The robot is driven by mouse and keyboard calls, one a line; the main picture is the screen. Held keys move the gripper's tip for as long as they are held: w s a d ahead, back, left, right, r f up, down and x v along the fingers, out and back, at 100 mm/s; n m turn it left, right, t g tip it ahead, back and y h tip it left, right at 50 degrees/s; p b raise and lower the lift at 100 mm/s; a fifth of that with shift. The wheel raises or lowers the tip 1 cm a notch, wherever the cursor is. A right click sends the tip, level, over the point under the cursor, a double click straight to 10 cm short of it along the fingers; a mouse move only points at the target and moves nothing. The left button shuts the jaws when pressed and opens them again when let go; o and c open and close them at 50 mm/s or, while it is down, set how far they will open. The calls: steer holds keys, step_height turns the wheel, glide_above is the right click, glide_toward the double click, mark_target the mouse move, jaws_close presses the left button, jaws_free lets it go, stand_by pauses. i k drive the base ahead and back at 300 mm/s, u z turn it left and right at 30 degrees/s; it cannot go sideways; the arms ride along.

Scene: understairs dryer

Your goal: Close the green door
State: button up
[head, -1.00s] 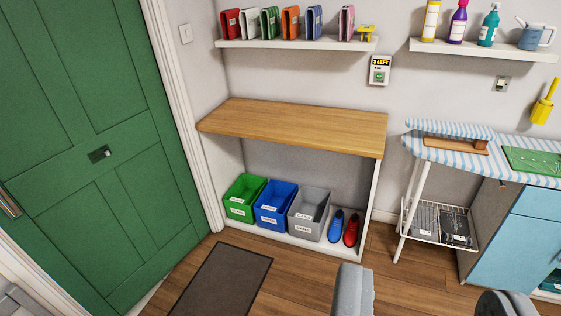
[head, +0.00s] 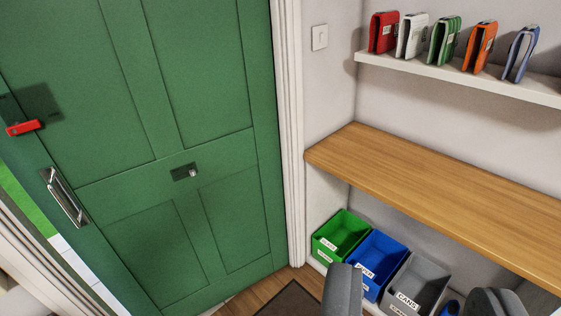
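The green door (head: 225,95) fills the left half of the head view. A silver pull handle (head: 64,197) is near its left edge, and a red piece (head: 22,128) sits above that. A small dark plate with a knob (head: 186,172) is at mid-height. Bright green and white ground shows past the door's left edge, so the door seems to stand ajar. My gripper (head: 418,292) is at the bottom right, its two grey fingers wide apart with nothing seen held. It is well to the right of the door and not touching it.
A wooden worktop (head: 440,190) runs to the right, with a green bin (head: 341,232), a blue bin (head: 374,262) and a grey bin (head: 415,284) below. A shelf (head: 460,78) holds several folders. A dark mat (head: 290,300) lies on the floor.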

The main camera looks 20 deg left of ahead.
mark_target(127, 97)
steer(key=u, duration=0.4)
steer(key=i, duration=1.1)
steer(key=u, duration=0.5)
